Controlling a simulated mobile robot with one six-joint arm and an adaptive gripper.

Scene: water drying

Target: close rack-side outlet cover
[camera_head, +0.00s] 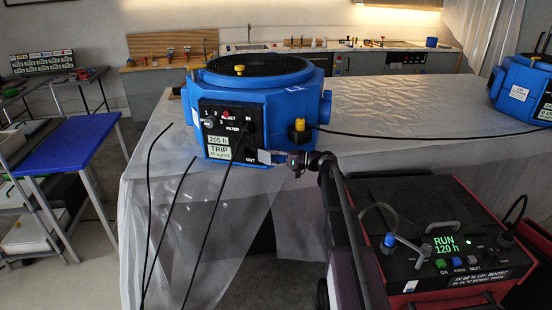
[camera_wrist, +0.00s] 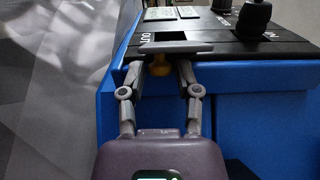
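The blue machine (camera_head: 262,108) stands on the sheet-covered table, with a black front panel (camera_head: 226,120) marked IN, OUT and FILTER. A flat grey plate (camera_wrist: 177,48), which looks like the outlet cover, lies by the OUT label in the wrist view. It shows as a light plate (camera_head: 266,157) at the panel's lower right in the head view. A yellow piece (camera_wrist: 160,67) shows between the fingers.
A black cable (camera_head: 430,133) runs right from the machine to another blue unit (camera_head: 522,92). Dark cables hang down the table's front left. A red-and-black control box (camera_head: 437,235) reading RUN 120 h is at lower right. A blue-topped bench (camera_head: 68,145) stands left.

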